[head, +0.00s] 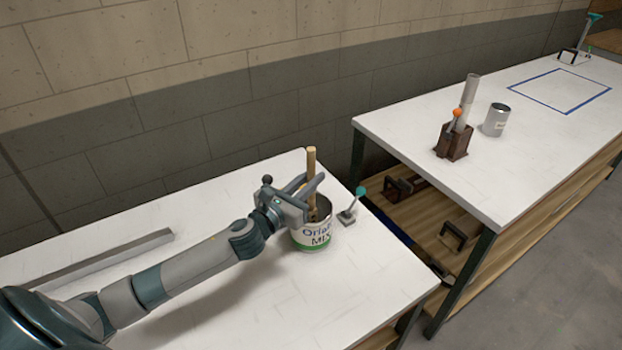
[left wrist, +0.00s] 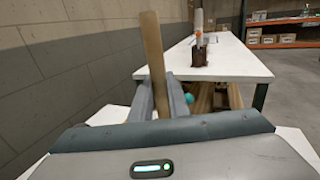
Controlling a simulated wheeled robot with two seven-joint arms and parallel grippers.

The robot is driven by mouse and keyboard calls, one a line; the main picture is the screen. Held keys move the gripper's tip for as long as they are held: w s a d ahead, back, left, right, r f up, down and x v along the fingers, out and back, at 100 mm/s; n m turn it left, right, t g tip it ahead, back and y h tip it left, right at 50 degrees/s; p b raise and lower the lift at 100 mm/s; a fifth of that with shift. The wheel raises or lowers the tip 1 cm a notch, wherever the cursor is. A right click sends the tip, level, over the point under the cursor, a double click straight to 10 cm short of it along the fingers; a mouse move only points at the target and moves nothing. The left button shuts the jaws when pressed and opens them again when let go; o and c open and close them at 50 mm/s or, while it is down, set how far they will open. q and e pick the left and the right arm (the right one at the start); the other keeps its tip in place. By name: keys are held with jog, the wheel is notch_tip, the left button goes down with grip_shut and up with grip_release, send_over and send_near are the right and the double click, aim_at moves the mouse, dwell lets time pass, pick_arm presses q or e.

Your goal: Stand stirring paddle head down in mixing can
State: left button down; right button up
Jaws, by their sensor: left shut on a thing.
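The stirring paddle (head: 311,163) is a wooden stick standing nearly upright, its lower part inside the mixing can. The mixing can (head: 314,236) is white and green with "MIX" lettering and stands on the near white table. My left gripper (head: 312,190) is shut on the paddle just above the can's rim. In the left wrist view the paddle (left wrist: 153,62) rises between the fingers, tilted slightly. The paddle's lower end is hidden by the can and gripper, so I cannot tell whether it touches the bottom. My right gripper is not in view.
A teal-knobbed tool (head: 350,207) stands just right of the can. A grey bar (head: 105,260) lies at the table's back left. The second table (head: 400,122) holds a brown holder (head: 452,146) and a small metal can (head: 496,120). The near table's front is clear.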

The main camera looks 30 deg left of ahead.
pick_arm(q)
jog(key=c, duration=1.6)
grip_release()
jog(key=shift+s, duration=0.15)
